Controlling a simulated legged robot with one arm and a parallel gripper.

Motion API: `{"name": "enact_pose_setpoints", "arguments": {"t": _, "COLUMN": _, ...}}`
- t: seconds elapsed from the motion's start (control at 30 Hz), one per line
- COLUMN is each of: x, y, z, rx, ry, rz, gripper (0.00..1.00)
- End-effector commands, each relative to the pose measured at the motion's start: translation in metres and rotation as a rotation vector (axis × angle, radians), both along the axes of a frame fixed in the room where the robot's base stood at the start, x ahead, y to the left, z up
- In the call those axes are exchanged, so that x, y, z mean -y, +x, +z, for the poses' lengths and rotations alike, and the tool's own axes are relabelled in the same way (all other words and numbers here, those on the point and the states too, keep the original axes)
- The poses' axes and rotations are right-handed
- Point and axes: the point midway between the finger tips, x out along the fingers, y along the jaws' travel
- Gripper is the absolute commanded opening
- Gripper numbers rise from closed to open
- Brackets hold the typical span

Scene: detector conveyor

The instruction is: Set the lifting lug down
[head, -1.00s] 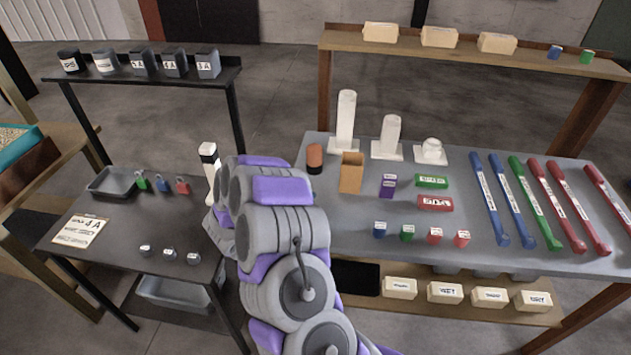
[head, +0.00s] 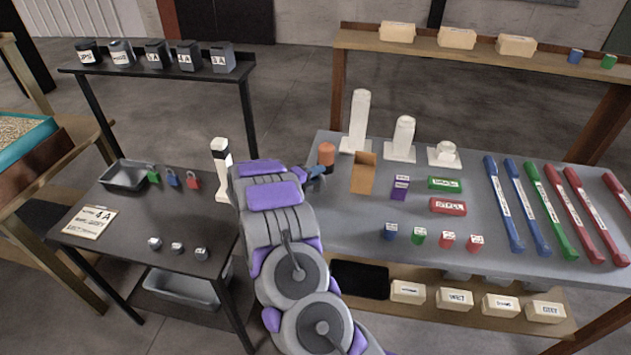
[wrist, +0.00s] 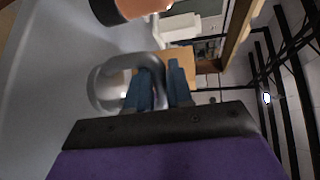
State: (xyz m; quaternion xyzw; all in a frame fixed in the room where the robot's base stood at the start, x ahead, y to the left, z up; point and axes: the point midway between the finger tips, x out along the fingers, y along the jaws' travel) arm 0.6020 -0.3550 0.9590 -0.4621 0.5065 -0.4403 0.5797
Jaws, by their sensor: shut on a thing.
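The lifting lug (wrist: 103,84), a shiny silver curved loop, shows in the wrist view at the blue fingers of my gripper (wrist: 162,86). My gripper is shut on it. In the head view, my gripper's blue tips (head: 317,171) poke out past my arm at the left end of the grey table (head: 345,215), just in front of an orange cylinder with a black base (head: 326,154). The lug is not discernible in the head view. I cannot tell whether it touches the table.
An open brown box (head: 363,174) stands right of my gripper, with white stands (head: 401,142) behind. The orange cylinder (wrist: 118,9) is close in the wrist view. A black table (head: 125,235) at left holds a tray, padlocks and a white post (head: 222,165).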

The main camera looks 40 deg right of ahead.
Motion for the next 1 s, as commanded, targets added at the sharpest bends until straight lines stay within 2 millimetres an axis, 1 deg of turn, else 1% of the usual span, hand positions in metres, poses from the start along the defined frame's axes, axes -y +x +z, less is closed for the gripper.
{"name": "enact_pose_setpoints", "arguments": {"t": 0.03, "x": 0.003, "y": -0.001, "z": -0.012, "rx": -0.004, "ry": 0.0, "rz": -0.001, "gripper": 0.0}}
{"name": "enact_pose_setpoints", "arguments": {"t": 0.13, "x": 0.001, "y": -0.001, "z": -0.025, "rx": -0.003, "ry": -0.001, "rz": -0.001, "gripper": 0.0}}
{"name": "enact_pose_setpoints", "arguments": {"t": 0.37, "x": -0.007, "y": -0.001, "z": -0.025, "rx": -0.002, "ry": -0.007, "rz": -0.002, "gripper": 0.0}}
{"name": "enact_pose_setpoints", "arguments": {"t": 0.4, "x": -0.008, "y": -0.001, "z": -0.025, "rx": -0.002, "ry": -0.007, "rz": -0.002, "gripper": 0.24}}
{"name": "enact_pose_setpoints", "arguments": {"t": 0.63, "x": -0.004, "y": -0.001, "z": -0.026, "rx": -0.001, "ry": -0.003, "rz": -0.001, "gripper": 0.46}}
{"name": "enact_pose_setpoints", "arguments": {"t": 0.87, "x": -0.001, "y": -0.001, "z": -0.026, "rx": 0.0, "ry": 0.0, "rz": -0.001, "gripper": 0.47}}
{"name": "enact_pose_setpoints", "arguments": {"t": 1.0, "x": -0.011, "y": -0.001, "z": -0.023, "rx": 0.0, "ry": -0.004, "rz": -0.001, "gripper": 0.47}}
